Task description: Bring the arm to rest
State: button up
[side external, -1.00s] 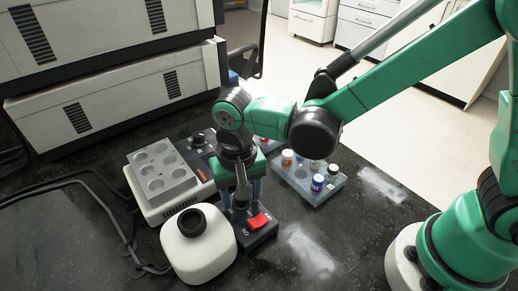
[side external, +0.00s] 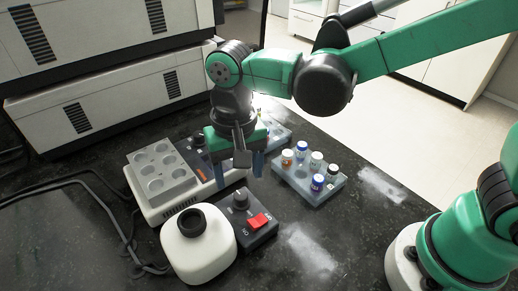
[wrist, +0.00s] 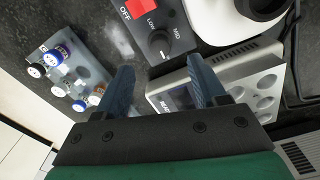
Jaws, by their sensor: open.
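My gripper (side external: 240,168) hangs in the air above the bench, fingers pointing down. It is open and empty. In the wrist view the two blue fingers of my gripper (wrist: 160,85) stand apart with bare dark bench and part of a device between them. Below it in the side view is a dark control box (side external: 258,222) with a knob (side external: 240,199) and a red switch (side external: 259,220). The gripper is clear of the box. The knob also shows in the wrist view (wrist: 159,42), beside the LOW and MID marks.
A grey heating block (side external: 160,172) with round wells stands left of the gripper. A white bottle (side external: 198,243) with a black neck stands in front. A vial rack (side external: 309,178) holds several capped vials at right; another rack (side external: 272,130) is partly hidden behind. Cables (side external: 115,215) lie at left.

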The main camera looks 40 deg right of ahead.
jog(key=s+d+r+n+t, duration=0.1)
jog(key=d+r+t, duration=0.1)
jog(key=d, duration=0.6)
jog(key=s+d+r+n+t, duration=0.1)
jog(key=d+r+n+t, duration=0.1)
jog(key=d+t, duration=0.3)
jog(key=d, duration=0.3)
jog(key=shift+s+r, duration=0.15)
jog(key=shift+r, duration=0.15)
